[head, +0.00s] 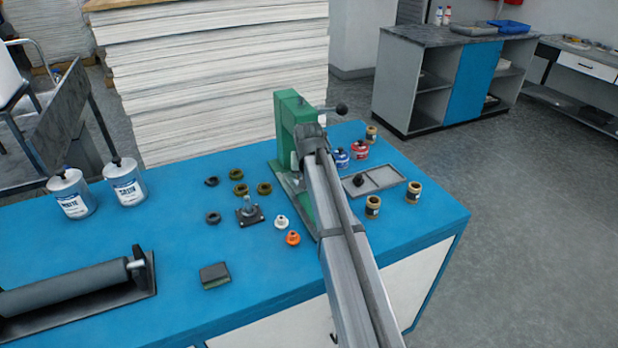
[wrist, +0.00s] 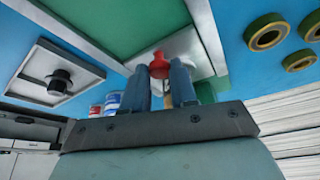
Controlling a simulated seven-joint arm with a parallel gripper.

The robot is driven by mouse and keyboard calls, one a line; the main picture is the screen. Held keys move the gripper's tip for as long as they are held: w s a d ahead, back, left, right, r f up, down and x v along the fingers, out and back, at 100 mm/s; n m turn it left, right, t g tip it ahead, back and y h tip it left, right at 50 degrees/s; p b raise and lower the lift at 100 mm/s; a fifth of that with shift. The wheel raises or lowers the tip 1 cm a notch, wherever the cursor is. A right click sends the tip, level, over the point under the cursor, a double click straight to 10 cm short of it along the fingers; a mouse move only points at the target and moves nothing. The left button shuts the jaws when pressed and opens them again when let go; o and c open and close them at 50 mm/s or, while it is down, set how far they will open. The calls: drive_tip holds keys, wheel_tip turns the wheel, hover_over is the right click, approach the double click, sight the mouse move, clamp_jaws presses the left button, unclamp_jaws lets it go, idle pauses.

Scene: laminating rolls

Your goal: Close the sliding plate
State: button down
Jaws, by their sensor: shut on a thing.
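A flat grey rectangular frame (head: 392,180) lies on the blue table, right of the green press. A plate with a black knob (head: 359,181) sits in it, towards its left part; I take this for the sliding plate. The knob also shows at the left of the wrist view (wrist: 60,82), clear of my fingers. My gripper (wrist: 160,72) is at the green press (head: 290,125), its two fingers closed on a small red knob (wrist: 158,62) by a pale metal part (wrist: 190,45). My arm hides this contact in the head view.
Red and blue bottles (head: 361,149) and small brown jars (head: 413,192) stand around the frame. Left of my arm are an orange cap (head: 292,238), several dark rings (head: 264,188) and a black roller (head: 70,285). The table's front middle is mostly clear.

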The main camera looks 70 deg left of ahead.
drive_tip(key=c, duration=0.9)
unclamp_jaws()
drive_tip(key=shift+a, duration=0.25)
drive_tip(key=shift+r, duration=0.1)
drive_tip(key=v, duration=1.3)
drive_tip(key=shift+d+r, duration=0.25)
